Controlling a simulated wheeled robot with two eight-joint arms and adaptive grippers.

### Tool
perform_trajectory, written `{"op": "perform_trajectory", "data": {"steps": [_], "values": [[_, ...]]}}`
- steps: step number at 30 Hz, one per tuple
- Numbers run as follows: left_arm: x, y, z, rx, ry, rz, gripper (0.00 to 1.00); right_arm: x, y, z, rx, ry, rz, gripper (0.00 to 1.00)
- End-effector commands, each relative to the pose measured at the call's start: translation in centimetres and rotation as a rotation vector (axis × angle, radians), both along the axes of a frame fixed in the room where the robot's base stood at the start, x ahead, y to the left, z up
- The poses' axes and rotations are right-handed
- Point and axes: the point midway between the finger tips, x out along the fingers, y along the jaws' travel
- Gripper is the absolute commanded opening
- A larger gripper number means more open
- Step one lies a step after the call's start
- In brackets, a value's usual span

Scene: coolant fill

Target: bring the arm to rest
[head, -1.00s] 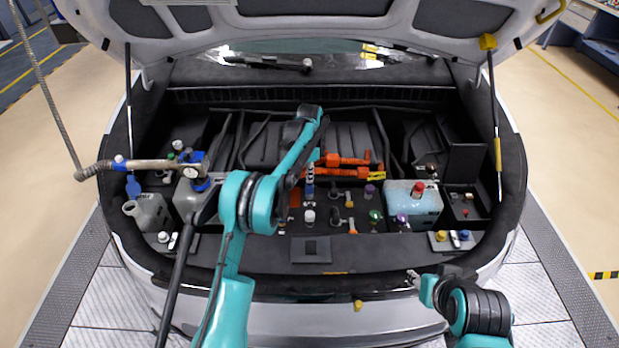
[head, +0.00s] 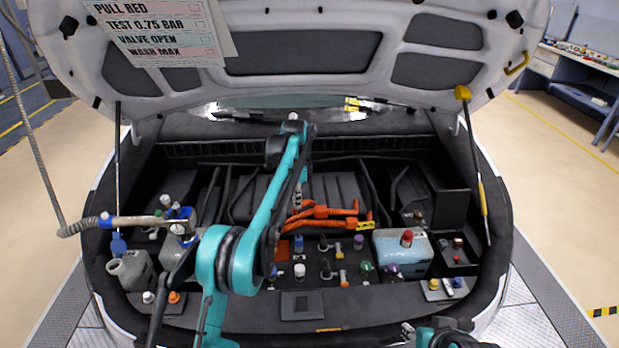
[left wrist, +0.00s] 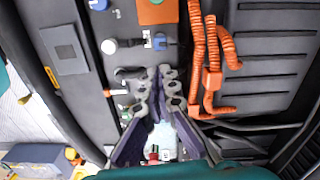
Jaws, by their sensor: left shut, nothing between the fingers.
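My left arm comes in from the lower left and bends over the open bay. My left gripper (head: 297,198) hangs over the middle of the bay, left of the orange hoses (head: 325,211). In the left wrist view its two fingers (left wrist: 159,76) are shut with nothing between them, above the dark deck and apart from the orange hoses (left wrist: 212,76). My right gripper (head: 407,331) shows only in part at the bottom edge of the head view, in front of the bay; its jaws are too small to read.
A filler nozzle (head: 150,222) on a metal hose reaches a grey tank at the left, near a grey jug (head: 133,270). A blue tank (head: 400,252) with a red cap stands right. Several caps dot the deck. The raised hood (head: 300,50) and its struts bound the space.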

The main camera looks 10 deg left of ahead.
Motion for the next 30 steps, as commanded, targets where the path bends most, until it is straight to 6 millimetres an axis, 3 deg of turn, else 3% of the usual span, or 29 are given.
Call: {"op": "perform_trajectory", "data": {"steps": [5, 11, 15, 21, 26, 30], "values": [[-0.5, 0.1, 0.8, 0.000, -0.011, 0.022, 0.00, 0.0, 0.0, -0.2, 0.000, 0.000, 0.000, 0.40], [-4.1, 0.6, 4.6, -0.011, -0.090, 0.179, 0.00, 0.0, 0.0, -1.0, 0.000, 0.000, 0.000, 0.40], [-8.4, 1.0, 7.2, -0.033, -0.168, 0.333, 0.00, 0.0, 0.0, -1.7, 0.000, 0.000, 0.000, 0.40], [-15.9, 1.6, 8.8, -0.083, -0.272, 0.551, 0.00, 0.0, 0.0, -2.7, 0.000, 0.000, 0.000, 0.40], [-22.4, 2.0, 8.0, -0.140, -0.350, 0.721, 0.00, 0.0, 0.0, -3.5, 0.000, 0.000, 0.000, 0.40], [-28.1, 2.3, 5.9, -0.203, -0.416, 0.867, 0.00, 0.0, 0.0, -4.2, 0.000, 0.000, 0.000, 0.40]]}}
